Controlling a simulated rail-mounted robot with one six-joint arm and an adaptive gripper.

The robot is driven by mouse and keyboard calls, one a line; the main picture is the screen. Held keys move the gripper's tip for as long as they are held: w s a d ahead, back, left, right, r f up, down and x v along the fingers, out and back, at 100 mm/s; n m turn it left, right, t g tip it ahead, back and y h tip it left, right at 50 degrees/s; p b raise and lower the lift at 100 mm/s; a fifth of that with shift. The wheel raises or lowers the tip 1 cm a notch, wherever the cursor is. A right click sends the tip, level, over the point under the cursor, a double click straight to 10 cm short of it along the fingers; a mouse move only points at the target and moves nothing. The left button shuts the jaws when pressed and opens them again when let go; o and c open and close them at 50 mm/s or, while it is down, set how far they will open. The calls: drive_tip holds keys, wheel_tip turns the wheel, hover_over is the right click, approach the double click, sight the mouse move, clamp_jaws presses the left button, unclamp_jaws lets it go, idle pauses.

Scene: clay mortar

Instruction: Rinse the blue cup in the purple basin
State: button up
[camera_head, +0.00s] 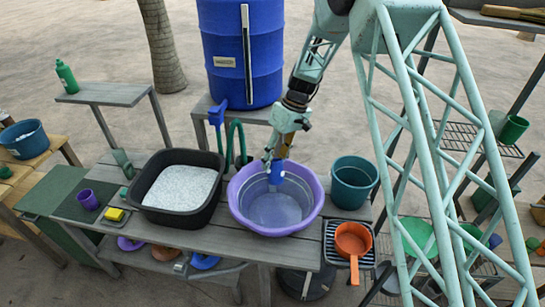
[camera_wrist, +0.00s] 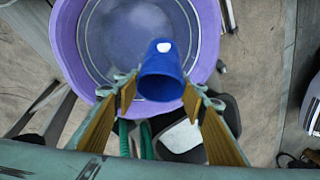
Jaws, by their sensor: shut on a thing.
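The purple basin (camera_head: 262,229) stands on the grey wooden bench and holds what looks like clear, greyish water. Its rim also shows in the wrist view (camera_wrist: 68,32). My gripper (camera_head: 273,162) is over the basin, toward its back half. It is shut on the blue cup (camera_head: 276,174), which shows just below the fingers. In the wrist view the cup (camera_wrist: 163,70) sits between the two yellow-brown fingers (camera_wrist: 160,95), with a white spot near its narrower end. I cannot tell whether the cup touches the water.
A black tub (camera_head: 145,208) of white granules stands left of the basin, and a teal bucket (camera_head: 354,183) stands right. An orange pan (camera_head: 353,240) is on a rack at front right. A blue barrel (camera_head: 241,55) with a tap stands behind. A purple cup (camera_head: 88,199) is at far left.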

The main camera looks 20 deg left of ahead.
drive_tip(key=shift+d, duration=0.15)
drive_tip(key=shift+f, duration=0.2)
idle(0.3)
drive_tip(key=shift+f+b, duration=0.5)
drive_tip(key=shift+f, duration=1.95)
drive_tip(key=shift+f+b, duration=5.3)
drive_tip(key=shift+f, duration=2.15)
drive_tip(key=shift+s, duration=0.1)
drive_tip(key=shift+s+a+b, duration=0.35)
drive_tip(key=shift+a, duration=0.35)
drive_tip(key=shift+d, duration=0.1)
